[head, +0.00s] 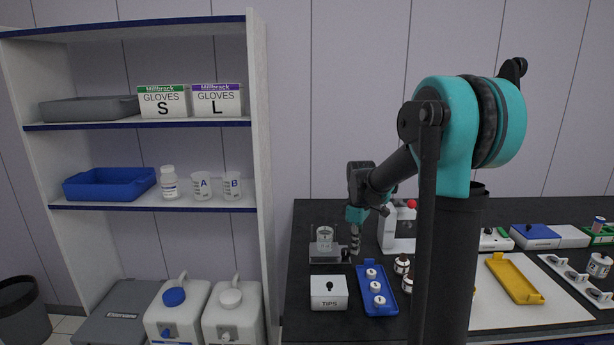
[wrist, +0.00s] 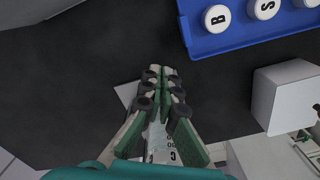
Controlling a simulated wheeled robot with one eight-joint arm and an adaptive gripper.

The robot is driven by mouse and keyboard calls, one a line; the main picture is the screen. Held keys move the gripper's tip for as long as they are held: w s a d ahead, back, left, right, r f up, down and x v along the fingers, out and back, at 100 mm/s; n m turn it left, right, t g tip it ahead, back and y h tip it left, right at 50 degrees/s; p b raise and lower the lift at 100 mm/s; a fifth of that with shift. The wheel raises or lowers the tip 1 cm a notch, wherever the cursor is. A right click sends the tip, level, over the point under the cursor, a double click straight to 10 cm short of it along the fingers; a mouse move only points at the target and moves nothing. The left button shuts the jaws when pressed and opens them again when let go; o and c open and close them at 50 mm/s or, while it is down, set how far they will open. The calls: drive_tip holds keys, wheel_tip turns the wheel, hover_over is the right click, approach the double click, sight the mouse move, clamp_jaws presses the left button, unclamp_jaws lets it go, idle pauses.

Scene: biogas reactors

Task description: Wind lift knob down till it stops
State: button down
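In the head view a small grey stand (head: 325,258) carries a clear cup-like vessel (head: 324,238) at the back left of the dark bench. A small black knob (head: 345,254) shows at its right side; I take it for the lift knob. My gripper (head: 355,252) points down just right of this knob, close to it; I cannot tell whether they touch. In the wrist view my gripper (wrist: 163,72) has its fingers drawn together at the tips, with nothing clearly between them. The knob cannot be made out there.
A blue tray (head: 363,281) with white lids lies in front of the gripper; it also shows in the wrist view (wrist: 225,42). The white TIPS box (head: 329,301) stands beside it. A white device with a red knob (head: 411,203) stands behind right. Shelves are at left.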

drive_tip(key=shift+d, duration=0.3)
wheel_tip(320, 180, up, 6)
idle(0.4)
drive_tip(key=shift+s, duration=0.1)
drive_tip(key=shift+s+a+f+m, duration=0.35)
drive_tip(key=shift+f+m, duration=0.65)
drive_tip(key=shift+s+a+f+m, duration=0.3)
drive_tip(key=shift+a+f+m, duration=0.1)
drive_tip(key=shift+f+m, duration=0.6)
drive_tip(key=shift+s+a+f+m, duration=0.35)
drive_tip(key=shift+f+m, duration=0.65)
drive_tip(key=shift+w, duration=0.15)
